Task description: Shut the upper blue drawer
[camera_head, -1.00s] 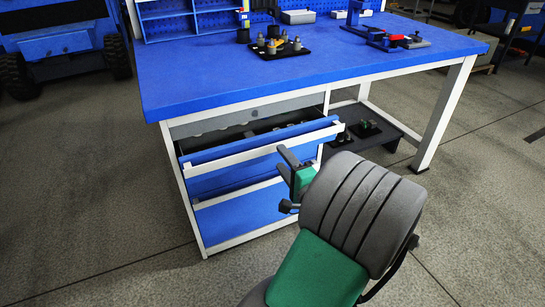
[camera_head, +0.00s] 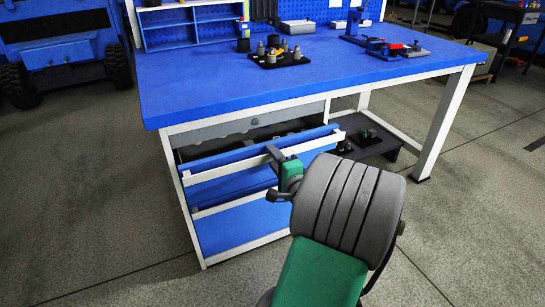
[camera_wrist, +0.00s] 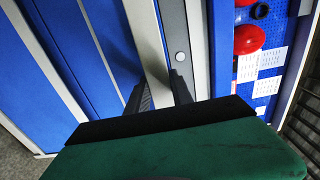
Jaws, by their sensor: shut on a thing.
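The upper blue drawer (camera_head: 222,158) stands pulled out below the bench top in the head view, with its interior and some dim contents showing behind the front. Its pale bar handle (camera_head: 230,165) runs along the front edge. My gripper (camera_head: 271,156) is at the right half of this handle. In the wrist view the handle (camera_wrist: 148,45) passes between the two dark fingers of my gripper (camera_wrist: 159,86), which are shut on it. My own arm hides part of the right end of the drawers.
A grey drawer (camera_head: 250,121) with a round lock sits shut above. A lower blue drawer (camera_head: 240,225) is below. The blue bench top (camera_head: 330,85) overhangs them and carries fixtures. A dark low shelf (camera_head: 375,150) is at right; open floor lies left.

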